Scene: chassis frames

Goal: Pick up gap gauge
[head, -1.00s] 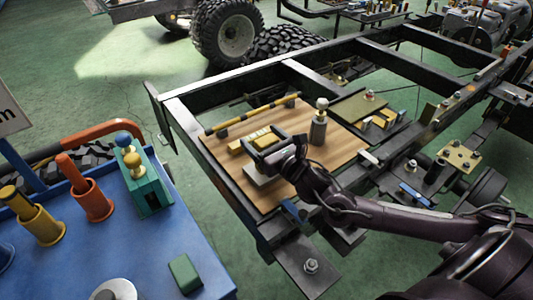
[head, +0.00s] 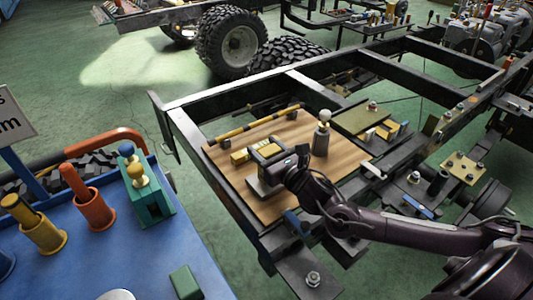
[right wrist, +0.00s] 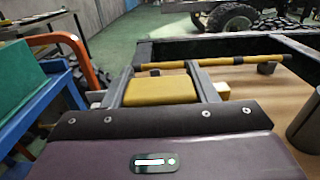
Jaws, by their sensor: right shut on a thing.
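A yellow block, likely the gap gauge (head: 267,151), is between the two grey fingers of my right gripper (head: 264,151). In the right wrist view the yellow block (right wrist: 161,90) fills the space between the fingers, and the gripper is shut on it. It is over the wooden board (head: 348,148); I cannot tell whether it still touches the board. My left gripper is not in view.
A yellow and black bar (head: 254,125) lies along the board's far edge. A grey post with a pale knob (head: 321,138) stands right of the gripper. Another yellow block (head: 239,156) is just left. The blue table (head: 130,255) is at lower left.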

